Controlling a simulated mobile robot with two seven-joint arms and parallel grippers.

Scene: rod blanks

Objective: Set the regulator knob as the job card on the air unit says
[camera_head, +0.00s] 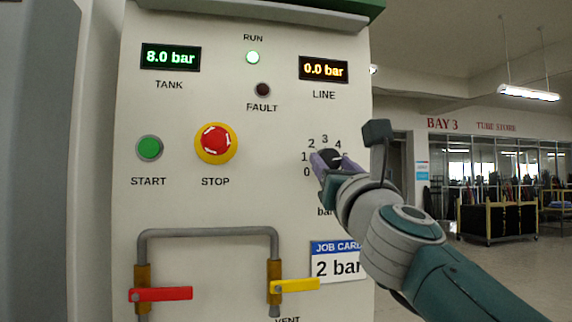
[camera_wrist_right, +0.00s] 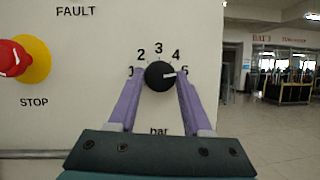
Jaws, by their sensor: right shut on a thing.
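The black regulator knob (camera_head: 330,156) sits on the front of the air unit (camera_head: 205,100), inside a dial numbered from 0. In the right wrist view the knob (camera_wrist_right: 158,78) has a white pointer mark turned right, close to the 5. My right gripper (camera_head: 327,162) is shut on the knob; its purple fingers (camera_wrist_right: 159,80) lie on the left and right sides of it. The job card (camera_head: 336,262) reads "2 bar"; the arm covers its right edge. The LINE display (camera_head: 323,69) reads 0.0 bar. My left gripper is not in view.
The TANK display (camera_head: 170,57) reads 8.0 bar. The red STOP button (camera_head: 216,142), green START button (camera_head: 149,148), red lever (camera_head: 162,294) and yellow VENT lever (camera_head: 296,285) are nearby.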

